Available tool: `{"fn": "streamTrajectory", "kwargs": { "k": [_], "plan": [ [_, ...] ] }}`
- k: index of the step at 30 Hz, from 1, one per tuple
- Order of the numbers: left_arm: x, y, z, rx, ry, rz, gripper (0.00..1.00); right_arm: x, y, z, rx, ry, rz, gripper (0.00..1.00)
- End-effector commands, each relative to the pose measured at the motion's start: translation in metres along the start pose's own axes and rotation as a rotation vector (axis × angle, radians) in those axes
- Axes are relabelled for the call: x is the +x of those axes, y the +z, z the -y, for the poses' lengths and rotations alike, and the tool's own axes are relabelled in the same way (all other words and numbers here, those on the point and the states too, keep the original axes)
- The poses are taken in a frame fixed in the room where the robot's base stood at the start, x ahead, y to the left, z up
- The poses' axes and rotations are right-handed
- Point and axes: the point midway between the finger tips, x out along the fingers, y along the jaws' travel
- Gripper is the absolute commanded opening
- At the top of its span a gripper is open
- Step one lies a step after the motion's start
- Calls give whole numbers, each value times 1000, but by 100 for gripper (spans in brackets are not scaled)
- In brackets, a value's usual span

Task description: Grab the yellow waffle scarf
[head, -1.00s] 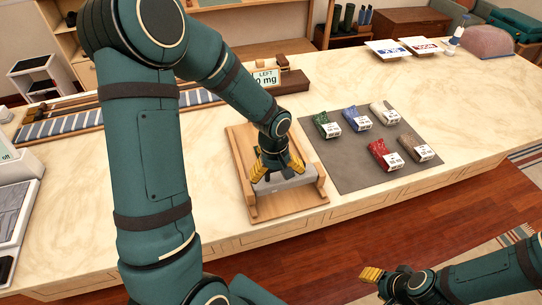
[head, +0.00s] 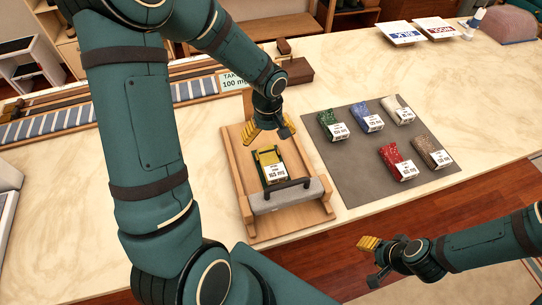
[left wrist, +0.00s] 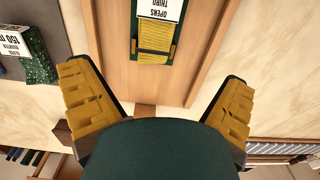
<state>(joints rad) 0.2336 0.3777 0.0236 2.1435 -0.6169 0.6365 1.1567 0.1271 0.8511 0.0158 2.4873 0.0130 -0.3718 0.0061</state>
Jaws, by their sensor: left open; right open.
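The yellow waffle scarf (head: 266,157) lies folded in a dark green holder with a white label, on a wooden stand (head: 236,178) in the head view. Its yellow waffle weave also shows at the top of the left wrist view (left wrist: 156,37), beyond the fingers. My left gripper (head: 266,129) is open and empty, above the back part of the stand, just behind the scarf. In the left wrist view its yellow-padded fingers (left wrist: 157,80) are spread wide. My right gripper (head: 373,262) is open and empty, off the counter's front edge.
A grey bar with a dark handle (head: 285,196) lies across the stand in front of the scarf. A grey mat (head: 350,180) to the right carries several labelled bundles. A small sign (head: 236,80) stands behind the stand. Bare counter lies left of the stand.

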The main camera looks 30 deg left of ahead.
Motion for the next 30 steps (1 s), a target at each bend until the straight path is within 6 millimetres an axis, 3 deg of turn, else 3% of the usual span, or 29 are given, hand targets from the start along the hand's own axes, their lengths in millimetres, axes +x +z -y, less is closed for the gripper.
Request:
{"fn": "streamTrajectory", "kwargs": {
  "k": [9,20,30],
  "plan": [
    [60,1,0,0,-3,5,100,10,5,-4,-2,-1,9,47],
    [89,1,-2,0,-2,3,100,14,7,-5,-4,-1,14,47],
    [131,1,-7,-1,-1,2,100,20,10,-8,-6,-2,20,47]
  ]
}}
